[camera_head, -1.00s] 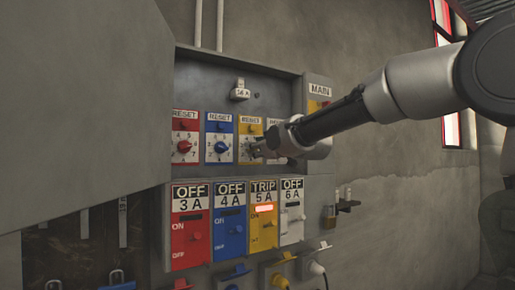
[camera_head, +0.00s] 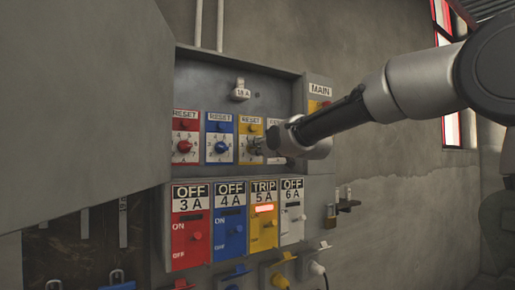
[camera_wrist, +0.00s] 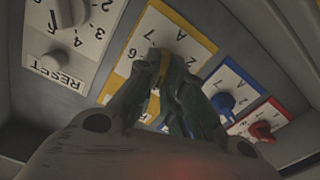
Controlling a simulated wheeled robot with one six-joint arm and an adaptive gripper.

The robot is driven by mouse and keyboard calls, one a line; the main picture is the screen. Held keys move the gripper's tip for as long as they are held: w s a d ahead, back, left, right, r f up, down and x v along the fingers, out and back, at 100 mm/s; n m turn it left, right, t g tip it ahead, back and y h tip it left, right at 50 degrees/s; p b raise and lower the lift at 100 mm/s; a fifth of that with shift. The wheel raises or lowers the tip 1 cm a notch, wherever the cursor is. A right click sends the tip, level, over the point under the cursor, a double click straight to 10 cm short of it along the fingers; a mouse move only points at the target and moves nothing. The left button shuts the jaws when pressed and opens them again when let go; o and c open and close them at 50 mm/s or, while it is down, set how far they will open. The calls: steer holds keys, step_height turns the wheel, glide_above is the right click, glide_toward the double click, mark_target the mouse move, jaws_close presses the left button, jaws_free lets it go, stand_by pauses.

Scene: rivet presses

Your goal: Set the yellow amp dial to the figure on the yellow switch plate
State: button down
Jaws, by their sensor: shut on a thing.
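The yellow amp dial plate (camera_head: 244,151) has a yellow border, a white face with black figures and a RESET label. It also shows in the wrist view (camera_wrist: 150,40). My gripper (camera_head: 257,146) is at this plate, and its fingers (camera_wrist: 172,75) are closed around the dial knob, which they mostly hide. The figure the knob points to cannot be read. The yellow switch plate (camera_head: 263,230) below is labelled TRIP and 5 A, with a lit orange strip and a yellow lever (camera_head: 268,224).
The red dial (camera_head: 184,146) and blue dial (camera_head: 221,147) are to the left; a white dial plate (camera_wrist: 75,35) is partly hidden by my gripper in the head view. Red, blue and white switch plates flank the yellow one. An open grey door (camera_head: 85,100) stands at left.

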steer(key=m, duration=0.4)
steer(key=shift+w+d+m, duration=0.1)
steer(key=shift+d+m, duration=0.05)
steer(key=shift+m, duration=1.85)
steer(key=c, duration=1.5)
jaws_free()
steer(key=v, duration=1.2)
